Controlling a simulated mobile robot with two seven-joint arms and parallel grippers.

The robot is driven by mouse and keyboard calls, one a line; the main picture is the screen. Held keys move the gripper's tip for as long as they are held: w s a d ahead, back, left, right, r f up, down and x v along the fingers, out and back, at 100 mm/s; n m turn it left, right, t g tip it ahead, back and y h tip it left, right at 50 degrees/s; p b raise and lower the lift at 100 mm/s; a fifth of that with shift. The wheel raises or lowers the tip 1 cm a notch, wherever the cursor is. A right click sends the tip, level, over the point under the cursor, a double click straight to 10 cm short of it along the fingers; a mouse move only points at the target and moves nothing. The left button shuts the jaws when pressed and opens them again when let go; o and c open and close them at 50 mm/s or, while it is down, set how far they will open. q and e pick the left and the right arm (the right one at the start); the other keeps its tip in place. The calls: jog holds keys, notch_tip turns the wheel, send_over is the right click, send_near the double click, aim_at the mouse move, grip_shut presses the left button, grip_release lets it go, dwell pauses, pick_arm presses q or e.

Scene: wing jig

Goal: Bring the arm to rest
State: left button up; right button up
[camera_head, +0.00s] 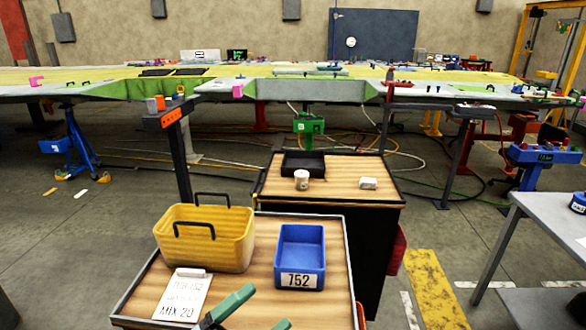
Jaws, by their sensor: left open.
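My left gripper (266,307) shows at the bottom edge, with two green fingers spread apart and nothing between them. It is open and empty, over the near part of the wooden cart top (262,268), close in front of the blue bin (300,250) as seen here. The rest of my left arm is mostly cut off by the bottom edge. My right gripper is not in view.
A yellow tote (204,240) with black handles and a white label card (182,296) share the cart. A second cart (336,178) behind holds a black tray (303,163), a white cup (301,180) and a small white block (368,183). A grey table (545,222) stands right.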

pick_arm(q)
jog(key=s+a+f+n+t+y, duration=0.2)
jog(key=a+f+n+y, duration=0.3)
jog(key=f+n, duration=0.4)
jog(key=s+a+f+n+t+y, duration=0.15)
jog(key=a+f+n+y, duration=0.25)
jog(key=f+n+y, duration=0.45)
jog(key=s+a+f+n+g+y, duration=0.2)
jog(key=s+a+f+n+g, duration=0.1)
jog(key=s+f, duration=0.5)
jog(key=s+a+f+n+g+y, duration=0.2)
jog(key=s+a+f+n+g, duration=0.1)
jog(key=s+f, duration=0.4)
jog(key=shift+s+f+n+g, duration=0.35)
jog(key=shift+n+g, duration=0.1)
jog(key=shift+n, duration=0.7)
